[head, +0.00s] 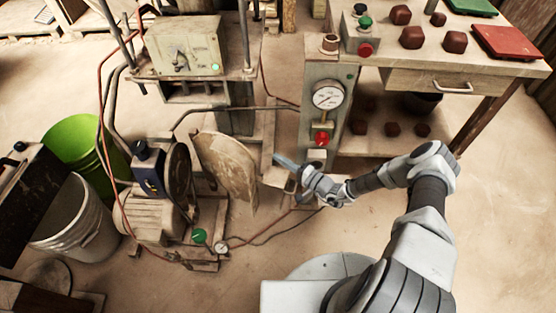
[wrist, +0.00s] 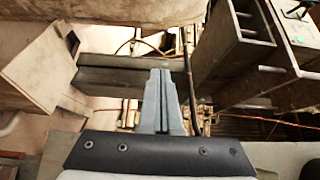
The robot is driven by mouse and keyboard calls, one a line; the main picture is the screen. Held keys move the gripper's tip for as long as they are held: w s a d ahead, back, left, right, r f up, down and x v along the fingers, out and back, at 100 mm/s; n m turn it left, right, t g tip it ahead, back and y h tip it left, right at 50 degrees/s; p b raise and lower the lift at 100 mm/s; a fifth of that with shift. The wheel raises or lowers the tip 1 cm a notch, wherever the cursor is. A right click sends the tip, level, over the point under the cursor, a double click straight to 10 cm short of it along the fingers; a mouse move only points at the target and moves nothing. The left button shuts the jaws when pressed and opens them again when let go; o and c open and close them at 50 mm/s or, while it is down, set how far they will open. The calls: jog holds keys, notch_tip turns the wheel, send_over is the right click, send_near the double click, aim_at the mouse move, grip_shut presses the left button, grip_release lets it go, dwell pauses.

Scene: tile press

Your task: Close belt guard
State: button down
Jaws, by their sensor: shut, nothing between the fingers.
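The belt guard (head: 227,168) is a worn tan panel with a rounded edge. In the head view it stands swung out to the right of the dark pulley wheel (head: 179,172), with a clear gap between them, so it is open. My gripper (head: 280,161) is just right of the guard, apart from it as far as I can tell. In the wrist view my gripper (wrist: 161,78) is shut with its fingers together and nothing between them. A tan rounded surface across the top of the wrist view (wrist: 120,10) looks like the guard.
The motor (head: 150,215) sits left of the guard, with hoses around it. The press post with a gauge (head: 328,95) and red knob stands behind my gripper, close to it. A workbench (head: 400,76) is at the right. A green bucket (head: 75,140) and white bucket (head: 85,225) stand left. Floor in front is partly clear.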

aim_at(249, 174)
jog(key=a+b, duration=0.2)
jog(key=a, duration=0.5)
jog(key=shift+w+a+b, duration=0.15)
jog(key=shift+w+b, duration=0.2)
jog(key=shift+w, duration=0.1)
jog(key=shift+s, duration=0.1)
